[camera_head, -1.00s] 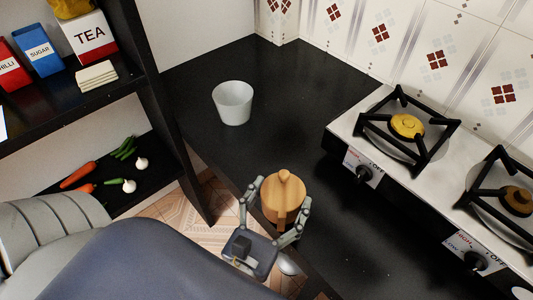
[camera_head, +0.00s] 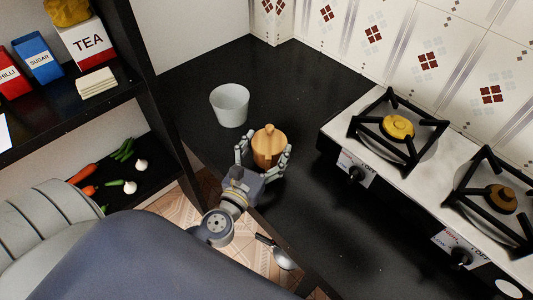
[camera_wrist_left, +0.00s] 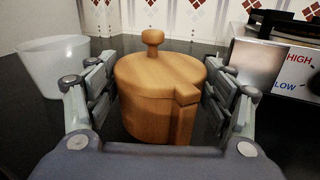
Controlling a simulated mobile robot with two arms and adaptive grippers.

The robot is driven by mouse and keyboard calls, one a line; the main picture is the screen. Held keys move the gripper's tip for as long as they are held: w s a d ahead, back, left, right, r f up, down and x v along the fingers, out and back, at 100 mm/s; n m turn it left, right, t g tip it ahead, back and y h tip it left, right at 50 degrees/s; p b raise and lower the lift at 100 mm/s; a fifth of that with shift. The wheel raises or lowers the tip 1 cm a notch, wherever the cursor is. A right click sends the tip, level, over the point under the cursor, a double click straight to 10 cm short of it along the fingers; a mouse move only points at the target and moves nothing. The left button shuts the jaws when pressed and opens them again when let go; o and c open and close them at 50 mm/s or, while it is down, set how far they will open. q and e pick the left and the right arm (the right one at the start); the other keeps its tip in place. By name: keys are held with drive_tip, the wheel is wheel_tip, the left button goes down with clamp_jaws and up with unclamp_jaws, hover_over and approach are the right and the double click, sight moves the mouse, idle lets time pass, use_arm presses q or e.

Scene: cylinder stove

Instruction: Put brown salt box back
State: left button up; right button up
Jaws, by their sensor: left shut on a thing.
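The brown salt box (camera_head: 268,146) is a round wooden pot with a knobbed lid, upright at the black counter, to the left of the stove. My left gripper (camera_head: 264,157) is shut on it, with a finger on each side. In the left wrist view the salt box (camera_wrist_left: 160,90) sits between the fingers of the left gripper (camera_wrist_left: 158,100), its lid closed. Whether its base touches the counter is hidden. My right gripper is not in view.
A white cup (camera_head: 230,105) stands on the black counter (camera_head: 300,85) behind the salt box. The stove (camera_head: 385,135) is at right. At left, a dark shelf (camera_head: 75,115) holds tea, sugar and chilli packages above, vegetables below. A ladle (camera_head: 278,254) shows near the counter's front edge.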

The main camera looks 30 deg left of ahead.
use_arm(q)
wheel_tip(320, 180, down, 2)
drive_tip(key=shift+f+b, duration=0.2)
drive_tip(key=shift+b, duration=0.15)
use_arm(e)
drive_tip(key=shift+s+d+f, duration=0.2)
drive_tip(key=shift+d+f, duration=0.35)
use_arm(q)
drive_tip(key=shift+f, duration=0.1)
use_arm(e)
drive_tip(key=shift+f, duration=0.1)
use_arm(q)
drive_tip(key=shift+f, duration=0.15)
drive_tip(key=o, duration=2)
drive_tip(key=shift+o, duration=0.2)
